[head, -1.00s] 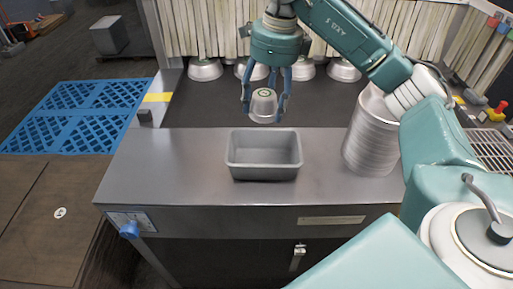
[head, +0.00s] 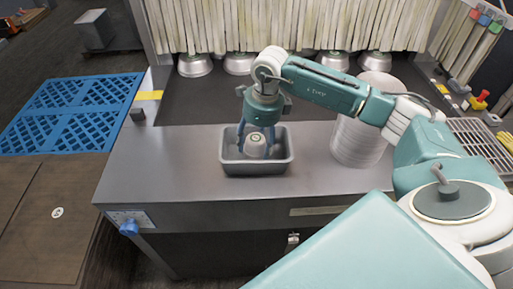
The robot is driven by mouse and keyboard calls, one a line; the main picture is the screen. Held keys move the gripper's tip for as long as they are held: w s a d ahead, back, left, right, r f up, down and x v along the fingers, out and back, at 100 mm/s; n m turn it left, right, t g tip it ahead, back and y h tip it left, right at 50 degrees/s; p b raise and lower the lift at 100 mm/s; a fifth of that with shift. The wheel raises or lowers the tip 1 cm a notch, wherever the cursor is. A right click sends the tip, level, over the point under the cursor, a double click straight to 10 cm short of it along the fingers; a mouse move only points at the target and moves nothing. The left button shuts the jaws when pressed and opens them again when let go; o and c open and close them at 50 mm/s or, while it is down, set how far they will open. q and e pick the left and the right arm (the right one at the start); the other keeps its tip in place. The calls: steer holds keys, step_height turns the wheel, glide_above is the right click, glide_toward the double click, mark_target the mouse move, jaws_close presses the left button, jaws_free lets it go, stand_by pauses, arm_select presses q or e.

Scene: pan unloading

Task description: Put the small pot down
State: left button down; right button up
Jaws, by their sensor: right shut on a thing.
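The small pot (head: 256,142) is a light metal pot with a small green mark on its upturned face. It is inside the grey rectangular tray (head: 257,169), which stands on the metal counter. My right gripper (head: 256,150) reaches down into the tray with its blue fingers on either side of the pot, shut on it. The tray's walls hide the lowest part of the pot, so I cannot tell whether it touches the tray's floor. My left gripper is not in view.
A tall stack of metal pans (head: 358,140) stands on the counter right of the tray. Several upturned pots (head: 240,63) sit at the back under a strip curtain (head: 300,25). The counter left of the tray (head: 160,165) is clear.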

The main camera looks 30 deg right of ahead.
mark_target(256, 151)
step_height(256, 151, down, 3)
steer(key=shift+p, duration=0.35)
steer(key=shift+f+b, duration=0.2)
steer(key=shift+b, duration=0.1)
steer(key=o, duration=0.8)
steer(key=shift+o, duration=0.2)
steer(key=shift+r, duration=0.5)
steer(key=r, duration=0.3)
steer(key=r+b, duration=0.1)
steer(key=r, duration=0.3)
steer(key=s+r+b, duration=0.1)
steer(key=r, duration=0.3)
steer(key=shift+s+d+r, duration=0.1)
steer(key=shift+d+r, duration=0.1)
steer(key=shift+d, duration=0.2)
